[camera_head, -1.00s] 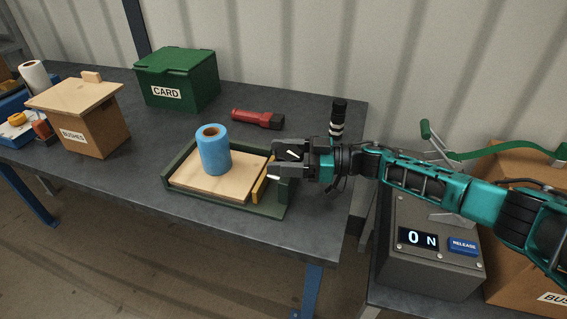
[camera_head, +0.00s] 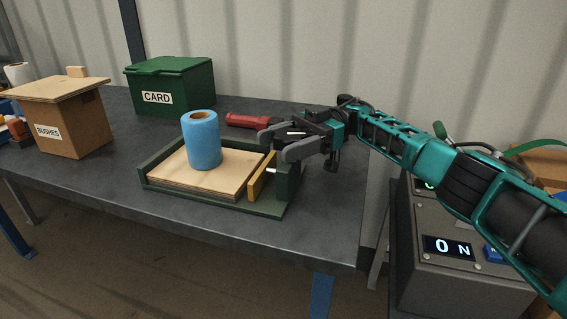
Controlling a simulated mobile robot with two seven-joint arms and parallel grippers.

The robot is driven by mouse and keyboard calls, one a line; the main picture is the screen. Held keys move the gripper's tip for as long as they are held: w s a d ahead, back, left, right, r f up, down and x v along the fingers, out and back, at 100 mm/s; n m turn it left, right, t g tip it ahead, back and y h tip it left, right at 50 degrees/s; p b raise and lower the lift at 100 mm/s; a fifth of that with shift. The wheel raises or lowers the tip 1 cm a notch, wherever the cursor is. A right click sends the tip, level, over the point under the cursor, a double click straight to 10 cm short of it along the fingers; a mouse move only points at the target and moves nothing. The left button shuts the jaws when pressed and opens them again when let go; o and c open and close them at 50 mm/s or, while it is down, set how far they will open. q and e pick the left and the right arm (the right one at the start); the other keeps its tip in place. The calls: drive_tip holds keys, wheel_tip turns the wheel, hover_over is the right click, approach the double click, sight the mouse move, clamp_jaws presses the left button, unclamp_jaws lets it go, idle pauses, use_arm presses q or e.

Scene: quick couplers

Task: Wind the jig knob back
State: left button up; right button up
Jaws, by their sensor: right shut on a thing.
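The jig is a dark green frame (camera_head: 155,187) on the table, with a light wooden board (camera_head: 240,176) in it. A blue roll (camera_head: 201,143) stands upright on the board. A yellow clamp bar (camera_head: 262,177) lies along the board's right edge, with a short pale screw beside it, in front of the green end block (camera_head: 289,182). My right gripper (camera_head: 269,145) is over this end block, its fingers pointing left. It is shut on the jig knob, which the fingers largely hide. My left gripper is not in view.
A red torch (camera_head: 245,121) lies behind the jig. A grey unit reading 0 N (camera_head: 448,247) is at the right.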

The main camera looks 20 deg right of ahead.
use_arm(q)
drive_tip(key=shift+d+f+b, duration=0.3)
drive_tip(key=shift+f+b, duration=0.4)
drive_tip(key=shift+b, duration=0.1)
use_arm(e)
drive_tip(key=shift+s+a+f+n+g+h, duration=0.1)
drive_tip(key=shift+n+g+h, duration=0.2)
drive_tip(key=shift+n+g, duration=0.3)
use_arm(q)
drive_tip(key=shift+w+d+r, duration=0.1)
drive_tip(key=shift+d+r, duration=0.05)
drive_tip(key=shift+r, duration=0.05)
use_arm(e)
drive_tip(key=o, duration=1)
drive_tip(key=shift+c, duration=0.2)
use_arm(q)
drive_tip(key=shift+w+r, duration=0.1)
